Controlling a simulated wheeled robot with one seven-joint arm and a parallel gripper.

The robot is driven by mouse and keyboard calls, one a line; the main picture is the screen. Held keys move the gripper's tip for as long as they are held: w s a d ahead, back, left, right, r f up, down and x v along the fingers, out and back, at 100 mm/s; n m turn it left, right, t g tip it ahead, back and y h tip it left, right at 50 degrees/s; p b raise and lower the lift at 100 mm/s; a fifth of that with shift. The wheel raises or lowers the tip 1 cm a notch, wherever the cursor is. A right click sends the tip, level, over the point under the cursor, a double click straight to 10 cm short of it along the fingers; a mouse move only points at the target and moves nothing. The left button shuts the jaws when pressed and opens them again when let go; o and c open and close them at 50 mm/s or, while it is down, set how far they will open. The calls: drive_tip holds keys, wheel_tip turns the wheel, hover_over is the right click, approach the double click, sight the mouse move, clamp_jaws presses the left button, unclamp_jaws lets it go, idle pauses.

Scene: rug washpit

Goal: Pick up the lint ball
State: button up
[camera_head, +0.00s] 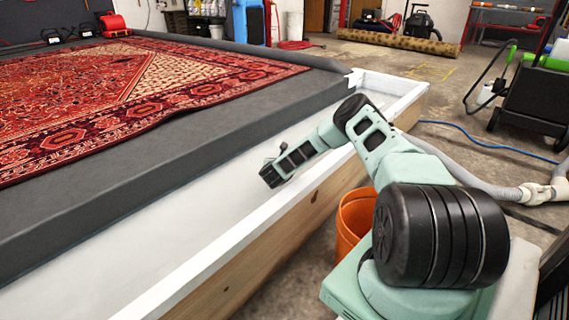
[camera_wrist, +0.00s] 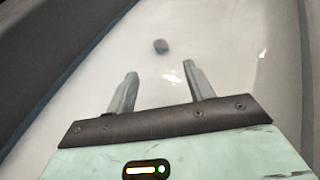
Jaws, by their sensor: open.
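The lint ball (camera_wrist: 161,46) is a small dark grey-brown lump on the white trough floor in the wrist view. It lies ahead of my gripper (camera_wrist: 160,77), roughly in line with the gap between the fingertips and apart from both. The two grey fingers are spread with nothing between them. In the head view my gripper (camera_head: 268,176) hangs inside the white trough (camera_head: 190,222). The lint ball is not visible in the head view.
A dark grey padded ledge (camera_head: 190,125) with a red patterned rug (camera_head: 75,95) borders the trough on the left. The trough's white-topped wooden wall (camera_head: 290,195) stands on the near side. An orange bucket (camera_head: 352,220) is beside it. A blue hose (camera_head: 490,145) lies on the floor.

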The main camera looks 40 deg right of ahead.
drive_tip(key=b+x, duration=0.1)
drive_tip(key=x, duration=0.1)
drive_tip(key=b+x, duration=0.1)
drive_tip(key=x, duration=0.2)
drive_tip(key=shift+a+f+b, duration=0.15)
drive_tip(key=shift+f+b, duration=0.05)
drive_tip(key=shift+b, duration=0.1)
drive_tip(key=shift+w+d, duration=0.2)
drive_tip(key=shift+d, duration=0.2)
drive_tip(key=b+x, duration=0.4)
drive_tip(key=shift+s+f+b, duration=0.1)
drive_tip(key=shift+f+b, duration=0.1)
drive_tip(key=shift+b, duration=0.1)
drive_tip(key=shift+w+d+b, duration=0.35)
drive_tip(key=shift+w+d, duration=0.05)
drive_tip(key=shift+d, duration=0.15)
drive_tip(key=c, duration=1.1)
